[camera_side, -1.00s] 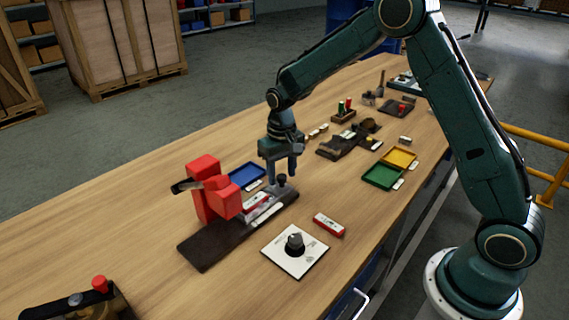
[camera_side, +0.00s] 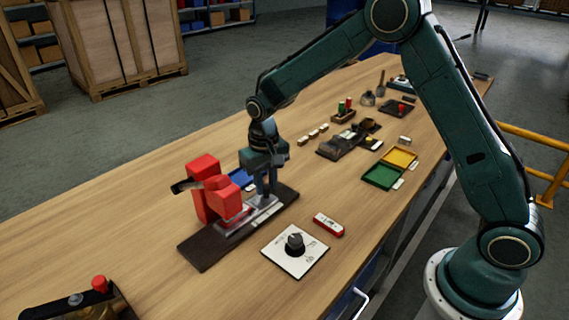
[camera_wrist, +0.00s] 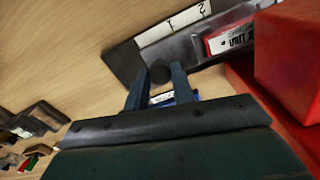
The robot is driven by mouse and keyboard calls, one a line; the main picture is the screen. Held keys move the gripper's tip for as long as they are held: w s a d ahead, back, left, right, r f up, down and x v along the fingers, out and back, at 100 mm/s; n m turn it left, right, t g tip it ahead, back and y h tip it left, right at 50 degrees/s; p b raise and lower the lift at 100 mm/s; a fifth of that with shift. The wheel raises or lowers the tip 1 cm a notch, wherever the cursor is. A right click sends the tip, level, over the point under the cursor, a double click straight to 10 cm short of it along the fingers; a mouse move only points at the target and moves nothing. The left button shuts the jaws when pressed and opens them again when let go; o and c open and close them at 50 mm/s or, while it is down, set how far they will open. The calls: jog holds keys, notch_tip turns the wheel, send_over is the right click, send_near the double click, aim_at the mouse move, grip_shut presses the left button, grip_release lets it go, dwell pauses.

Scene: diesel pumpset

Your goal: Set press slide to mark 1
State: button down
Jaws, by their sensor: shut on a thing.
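The red press (camera_side: 205,190) stands on a dark base plate (camera_side: 205,250). Its grey slide (camera_side: 262,206) runs along the base and carries a red piece with a label reading UNIT (camera_wrist: 232,38), mostly hidden by the press in the side view. My gripper (camera_side: 266,194) is shut on the slide's dark round knob (camera_wrist: 160,74), which shows between the fingers (camera_wrist: 159,88) in the wrist view. A white scale strip (camera_wrist: 174,28) with marks 1 and 2 lies beside the slide; the knob is nearer to mark 1 than to mark 2.
A white plate with a dial knob (camera_side: 295,242) and a red-and-white block (camera_side: 328,224) lie in front of the press. A blue tray (camera_side: 240,177) is behind my gripper. Green (camera_side: 382,177) and yellow (camera_side: 400,158) trays stand to the right.

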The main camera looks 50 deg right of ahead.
jog(key=shift+a, duration=0.1)
jog(key=c, duration=1.2)
grip_release()
jog(key=shift+o, duration=0.2)
jog(key=shift+r, duration=0.2)
notch_tip(320, 180, up, 14)
jog(key=shift+f, duration=0.2)
jog(key=shift+s, duration=0.1)
